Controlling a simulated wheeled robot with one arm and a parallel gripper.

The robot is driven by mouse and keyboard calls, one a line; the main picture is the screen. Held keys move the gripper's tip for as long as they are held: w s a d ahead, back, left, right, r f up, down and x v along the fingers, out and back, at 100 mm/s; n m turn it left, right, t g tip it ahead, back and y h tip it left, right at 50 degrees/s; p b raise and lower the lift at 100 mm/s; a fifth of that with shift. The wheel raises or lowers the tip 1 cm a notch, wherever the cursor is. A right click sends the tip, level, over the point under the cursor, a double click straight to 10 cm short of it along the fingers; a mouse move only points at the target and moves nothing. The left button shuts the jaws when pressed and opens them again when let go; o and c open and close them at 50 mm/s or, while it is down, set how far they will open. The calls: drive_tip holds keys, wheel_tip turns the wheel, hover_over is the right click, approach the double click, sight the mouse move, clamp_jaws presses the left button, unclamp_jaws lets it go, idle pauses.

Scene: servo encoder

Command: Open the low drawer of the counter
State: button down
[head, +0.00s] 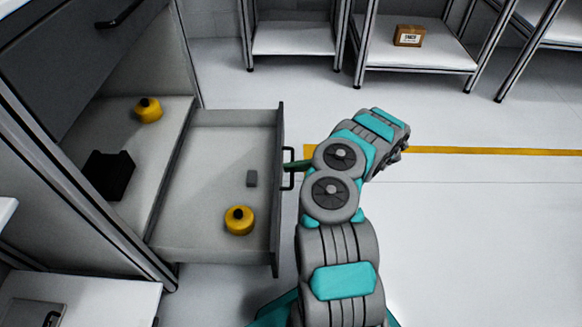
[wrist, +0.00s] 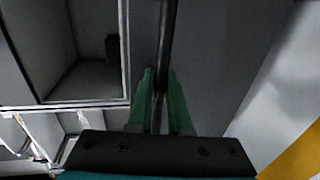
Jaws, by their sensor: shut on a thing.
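The low drawer (head: 212,172) of the counter (head: 64,178) stands pulled far out, with its inside open to view. Its dark front panel (head: 277,215) carries a black bar handle (head: 291,168). My gripper (head: 298,165) is at this handle, mostly hidden behind my arm in the head view. In the wrist view, the green fingers of my gripper (wrist: 160,90) are closed around the dark handle bar (wrist: 167,45), one on each side.
Another yellow object (head: 148,110) and a black holder (head: 109,174) sit inside the counter. Shelves stand at the back, one with a cardboard box (head: 409,36). The floor (head: 480,230) at right is clear.

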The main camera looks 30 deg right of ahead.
drive_tip(key=c, duration=0.9)
unclamp_jaws()
drive_tip(key=shift+o, duration=0.2)
drive_tip(key=v, duration=0.7)
drive_tip(key=shift+s+d, duration=0.25)
drive_tip(key=shift+d, duration=0.05)
